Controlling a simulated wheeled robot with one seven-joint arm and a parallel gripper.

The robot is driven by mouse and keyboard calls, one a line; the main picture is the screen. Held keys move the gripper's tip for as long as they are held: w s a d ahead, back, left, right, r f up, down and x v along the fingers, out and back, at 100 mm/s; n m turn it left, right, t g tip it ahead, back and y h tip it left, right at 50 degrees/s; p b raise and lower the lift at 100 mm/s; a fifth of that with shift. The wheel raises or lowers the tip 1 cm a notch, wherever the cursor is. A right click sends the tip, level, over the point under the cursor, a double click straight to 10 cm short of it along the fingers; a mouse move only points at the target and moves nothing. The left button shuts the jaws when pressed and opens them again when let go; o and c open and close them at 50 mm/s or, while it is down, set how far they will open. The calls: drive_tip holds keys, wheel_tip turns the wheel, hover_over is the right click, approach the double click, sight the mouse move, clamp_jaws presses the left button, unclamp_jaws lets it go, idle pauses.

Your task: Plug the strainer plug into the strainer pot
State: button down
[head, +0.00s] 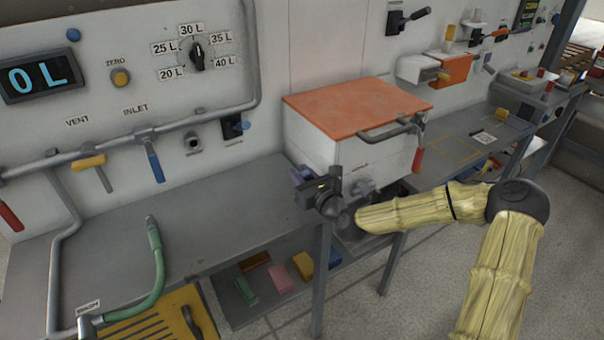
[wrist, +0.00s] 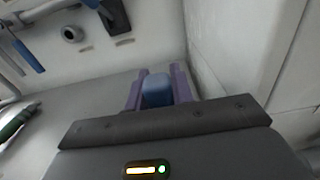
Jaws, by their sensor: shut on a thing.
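My gripper (head: 300,175) is over the right end of the grey bench, close to the white box's left side. In the wrist view its purple fingers (wrist: 157,76) are shut on a blue block-like part, which I take to be the strainer plug (wrist: 157,92). The rest of the plug is hidden, and in the head view the fingers and wrist cover it. A short round grey socket (head: 193,143) sticks out of the wall panel, apart from the gripper; it also shows in the wrist view (wrist: 72,34). I cannot tell whether it is the strainer pot.
The white box (head: 310,140) with an orange lid (head: 355,105) stands right of the gripper. A black wall fitting (head: 232,127), pipes and valve handles line the panel. A green hose (head: 156,265) lies at the bench's left. The bench's middle (head: 200,215) is clear.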

drive_tip(key=c, duration=1.1)
unclamp_jaws()
drive_tip(key=p+v, duration=0.2)
drive_tip(key=v, duration=0.3)
drive_tip(key=p+v, duration=0.2)
drive_tip(key=v, duration=0.2)
drive_tip(key=d+p+v, duration=0.1)
drive_tip(key=p+v, duration=0.1)
drive_tip(key=v, duration=0.3)
drive_tip(key=shift+d+r, duration=0.15)
drive_tip(key=shift+r, duration=0.2)
drive_tip(key=p, duration=0.3)
drive_tip(key=shift+d, duration=0.3)
drive_tip(key=shift+s+d+p, duration=0.1)
drive_tip(key=shift+s+p, duration=0.1)
drive_tip(key=shift+p, duration=0.65)
drive_tip(key=shift+s+d+p, duration=0.1)
drive_tip(key=shift+s+p, duration=0.1)
drive_tip(key=shift+p, duration=0.75)
